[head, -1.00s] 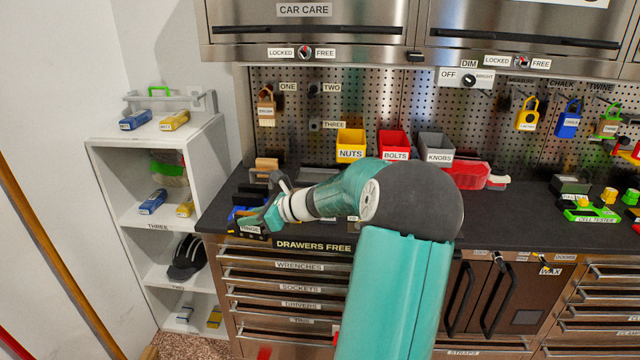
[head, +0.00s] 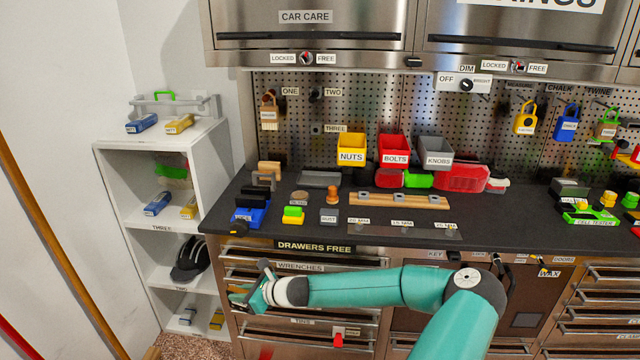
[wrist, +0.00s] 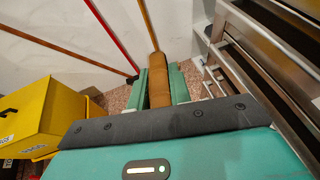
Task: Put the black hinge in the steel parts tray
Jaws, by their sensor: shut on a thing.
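My gripper (head: 243,298) hangs low at the left, in front of the drawer fronts and below the worktop. In the wrist view its two teal fingers are shut on a bar-like thing, which I take to be the hinge (wrist: 161,82). It looks brown rather than black there. In the head view the fingers mostly hide it. A flat grey tray (head: 320,179), which looks like the steel parts tray, lies on the worktop behind a wooden rail. It looks empty, and my gripper is well away from it.
The dark worktop (head: 290,240) carries a blue tool (head: 250,213), a yellow-green block (head: 293,214) and a wooden rail (head: 398,199). Nuts, bolts and knobs bins (head: 352,148) hang behind. A white shelf unit (head: 120,200) stands left. A yellow box (wrist: 40,120) shows in the wrist view.

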